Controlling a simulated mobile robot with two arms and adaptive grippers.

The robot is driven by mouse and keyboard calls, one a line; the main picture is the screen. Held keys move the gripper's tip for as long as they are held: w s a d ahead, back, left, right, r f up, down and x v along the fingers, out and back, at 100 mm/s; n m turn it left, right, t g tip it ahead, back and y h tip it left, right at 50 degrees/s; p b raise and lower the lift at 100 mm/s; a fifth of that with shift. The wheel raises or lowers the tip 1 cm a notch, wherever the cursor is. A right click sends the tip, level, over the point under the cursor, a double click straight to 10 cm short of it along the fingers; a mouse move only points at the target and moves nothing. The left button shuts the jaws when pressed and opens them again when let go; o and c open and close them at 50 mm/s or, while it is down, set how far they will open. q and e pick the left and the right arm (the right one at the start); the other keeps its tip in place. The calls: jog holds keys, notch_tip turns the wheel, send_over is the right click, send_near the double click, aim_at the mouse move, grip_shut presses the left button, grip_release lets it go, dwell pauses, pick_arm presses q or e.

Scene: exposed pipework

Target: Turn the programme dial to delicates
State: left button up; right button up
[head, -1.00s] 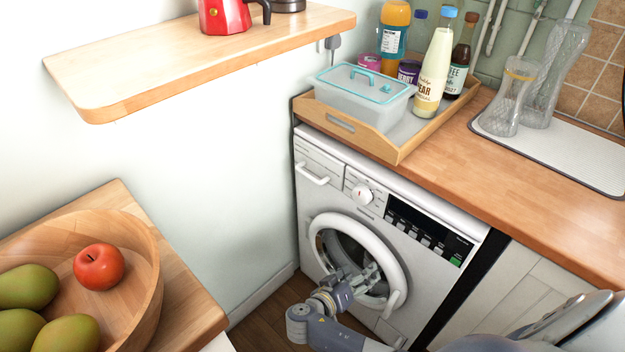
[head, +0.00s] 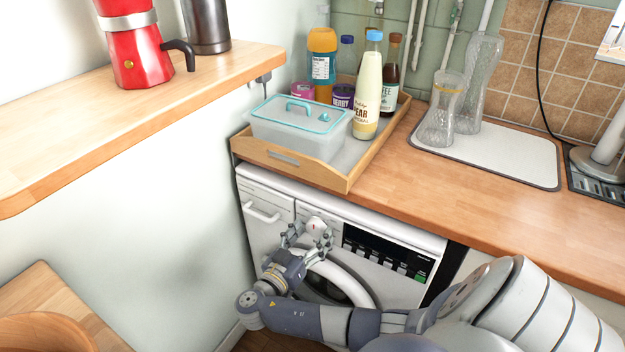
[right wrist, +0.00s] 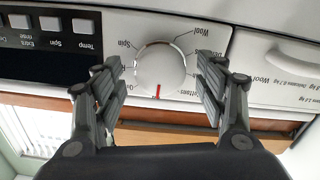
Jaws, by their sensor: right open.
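The programme dial (head: 317,227) is a round white knob on the washing machine's upper front panel (head: 272,190). The right wrist view shows the dial (right wrist: 160,69) upside down, with its red mark at the picture's bottom edge of the knob. Labels around it include "Wool" and "Spin"; others are partly hidden by the fingers, and I cannot read "delicates". My right gripper (head: 306,238) is open in front of the dial. In the wrist view its fingers (right wrist: 160,82) stand on either side of the knob, with gaps visible. My left gripper is not in view.
The detergent drawer with its white handle (head: 262,212) is left of the dial, the dark display (head: 380,252) right. Above is the wooden counter (head: 450,195) with a tray (head: 290,168). A shelf (head: 100,130) juts out at left.

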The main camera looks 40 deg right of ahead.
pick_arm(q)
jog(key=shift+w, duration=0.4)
pick_arm(e)
jog(key=shift+w+d, duration=0.15)
jog(key=shift+d, duration=0.4)
jog(key=c, duration=1.1)
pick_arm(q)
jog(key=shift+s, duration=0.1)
pick_arm(e)
jog(key=shift+o, duration=0.2)
